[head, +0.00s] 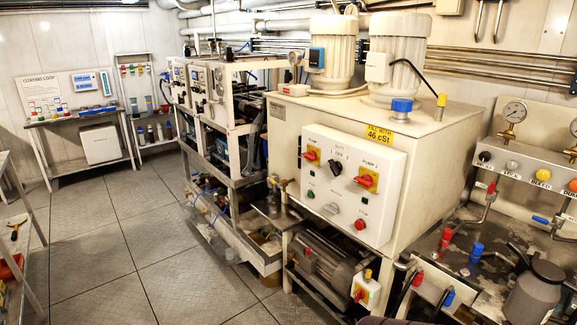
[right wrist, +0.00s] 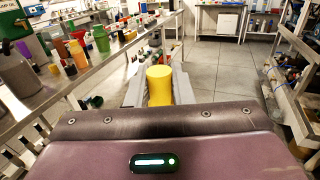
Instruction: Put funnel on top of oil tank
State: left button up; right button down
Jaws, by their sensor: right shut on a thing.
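The oil tank (head: 272,128) is the large cream cabinet at the centre right of the head view. Its top carries two white motors, a blue cap (head: 402,106) and a small yellow-topped post (head: 440,106). A yellow label (head: 380,134) reading "FILL WITH 46 cSt" sits at the top's front edge. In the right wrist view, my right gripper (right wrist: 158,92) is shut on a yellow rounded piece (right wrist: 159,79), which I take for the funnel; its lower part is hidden. Neither gripper shows in the head view.
A control panel (head: 352,184) juts from the tank's front. A gauge panel (head: 527,160) and a grey jug (head: 535,292) stand right of it. In the right wrist view, a bench rail (right wrist: 118,55) with several coloured containers runs along the left. Floor (right wrist: 222,72) is clear ahead.

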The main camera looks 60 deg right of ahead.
aim_at(362, 111)
jog(key=z, duration=2.2)
jog(key=i+j+z, duration=0.5)
jog(key=j, duration=0.2)
jog(key=j+z, duration=0.25)
jog(key=i+j+z, duration=0.1)
jog(key=j+z, duration=0.15)
jog(key=j, duration=0.3)
